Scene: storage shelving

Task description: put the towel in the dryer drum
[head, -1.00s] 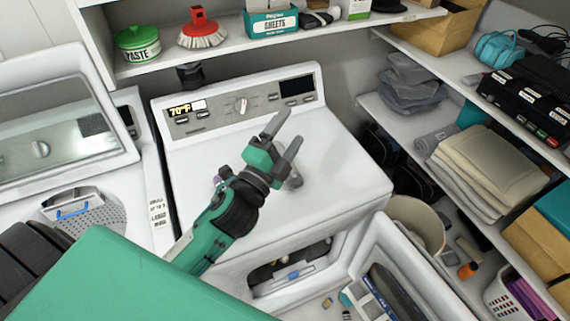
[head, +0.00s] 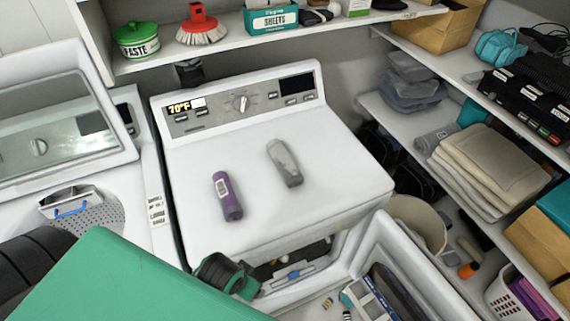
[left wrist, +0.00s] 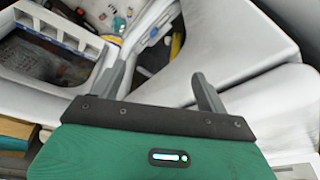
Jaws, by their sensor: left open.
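The white dryer (head: 345,160) stands in the middle of the head view, with its front door (head: 425,285) swung open to the right. Its front opening (head: 295,270) is partly visible, with dark and blue shapes in it. Which cloth is the task's towel is unclear: folded beige towels (head: 490,165) and a rolled grey towel (head: 437,137) lie on the right shelf. My right gripper is not in view.
A purple bottle (head: 227,196) and a grey bottle (head: 285,163) lie on the dryer top. A white bin (head: 418,222) and a purple-filled basket (head: 500,295) stand at right. A washer with an open lid (head: 55,125) is at left.

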